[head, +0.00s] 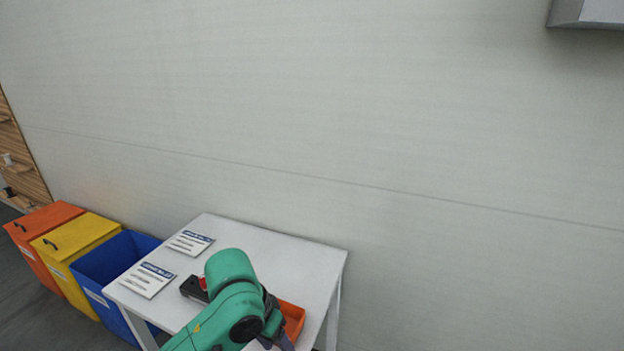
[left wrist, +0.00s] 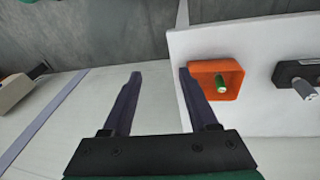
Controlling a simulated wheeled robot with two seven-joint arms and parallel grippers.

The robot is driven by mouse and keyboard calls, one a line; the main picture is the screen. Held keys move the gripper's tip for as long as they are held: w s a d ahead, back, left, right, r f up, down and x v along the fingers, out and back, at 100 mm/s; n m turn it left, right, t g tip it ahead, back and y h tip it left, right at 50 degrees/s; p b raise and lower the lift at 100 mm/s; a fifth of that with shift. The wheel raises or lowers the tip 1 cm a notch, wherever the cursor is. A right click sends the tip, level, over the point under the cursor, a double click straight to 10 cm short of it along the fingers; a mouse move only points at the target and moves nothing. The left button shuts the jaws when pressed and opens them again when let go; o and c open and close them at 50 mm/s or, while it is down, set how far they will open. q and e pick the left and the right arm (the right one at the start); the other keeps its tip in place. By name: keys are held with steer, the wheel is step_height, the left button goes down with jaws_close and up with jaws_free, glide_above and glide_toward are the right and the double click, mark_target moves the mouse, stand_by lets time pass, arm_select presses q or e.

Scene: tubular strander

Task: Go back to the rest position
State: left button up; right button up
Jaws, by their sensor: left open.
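My left gripper (left wrist: 160,75) is open in the left wrist view, with its two dark fingers apart and nothing between them. It hangs beside the edge of the white table (left wrist: 200,45), with the right finger close to an orange tray (left wrist: 233,90). A small green cylinder (left wrist: 221,86) is in the tray. In the head view my green left arm comes in at the bottom over the white table (head: 240,233) and hides part of the orange tray (head: 293,318). My right gripper is in neither view.
A dark device (head: 191,288) and two printed cards (head: 190,242) (head: 147,280) are on the table. Orange (head: 50,216), yellow (head: 78,236) and open blue (head: 92,262) bins stand left of it. A pale wall (head: 380,120) rises behind.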

arm_select(q)
steer(key=s+a+f+n+t+y, duration=0.1)
steer(key=s+a+f+n, duration=0.1)
steer(key=s+a+f, duration=0.5)
steer(key=s+a+f+n+t+y, duration=0.15)
steer(key=s+a+f, duration=0.25)
steer(key=a, duration=0.5)
steer(key=s+f+g, duration=0.1)
steer(key=s+f, duration=0.1)
steer(key=f, duration=1)
steer(key=s+f, duration=0.2)
steer(key=f, duration=1.1)
steer(key=s+a+f+g, duration=0.1)
steer(key=s+a+f, duration=0.2)
steer(key=s+f, duration=0.9)
steer(key=s, duration=0.3)
steer(key=shift+s+a+f, duration=0.15)
steer(key=shift+s+f, duration=0.15)
arm_select(e)
steer(key=shift+s+d, duration=0.1)
steer(key=shift+s, duration=0.4)
